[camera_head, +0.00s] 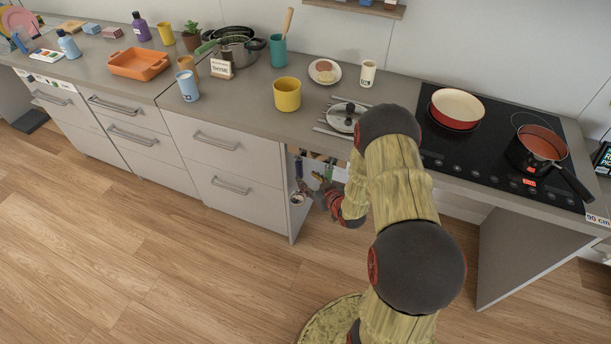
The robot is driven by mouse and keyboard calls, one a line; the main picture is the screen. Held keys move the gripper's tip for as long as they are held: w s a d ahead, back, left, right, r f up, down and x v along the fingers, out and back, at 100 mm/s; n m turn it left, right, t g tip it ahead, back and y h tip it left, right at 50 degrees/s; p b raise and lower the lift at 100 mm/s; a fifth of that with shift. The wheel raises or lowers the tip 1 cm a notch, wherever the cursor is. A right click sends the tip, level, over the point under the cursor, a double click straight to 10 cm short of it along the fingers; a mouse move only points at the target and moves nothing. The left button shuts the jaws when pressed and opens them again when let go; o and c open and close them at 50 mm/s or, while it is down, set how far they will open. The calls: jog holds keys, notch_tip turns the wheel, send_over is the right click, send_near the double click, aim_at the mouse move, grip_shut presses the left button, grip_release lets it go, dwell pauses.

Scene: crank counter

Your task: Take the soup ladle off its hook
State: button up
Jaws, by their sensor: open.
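The soup ladle (297,199) appears to hang under the counter, at the open side of the drawer cabinet, with its round bowl low down. Its handle and hook are too small to make out clearly. My gripper (318,193) is open, just right of the ladle and below the counter edge. My own arm comes down from the right and partly covers this area. I cannot tell whether the fingers touch the ladle.
Other small items (299,166) hang close by under the counter. The drawer cabinet (225,178) stands to the left. Above are a glass lid (342,118), a yellow mug (287,95) and a hob with a red pan (457,108). The wooden floor (150,270) in front is clear.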

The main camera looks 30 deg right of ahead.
aim_at(298, 174)
jog(key=b+x, duration=0.2)
jog(key=x, duration=0.5)
jog(key=shift+w+f, duration=0.1)
jog(key=shift+w, duration=0.15)
jog(key=c, duration=0.3)
grip_shut()
jog(key=shift+r, duration=0.25)
jog(key=shift+s+a, duration=0.15)
jog(key=shift+a, duration=0.05)
dwell(0.5)
jog(key=shift+s+a, duration=0.25)
jog(key=shift+a, duration=0.1)
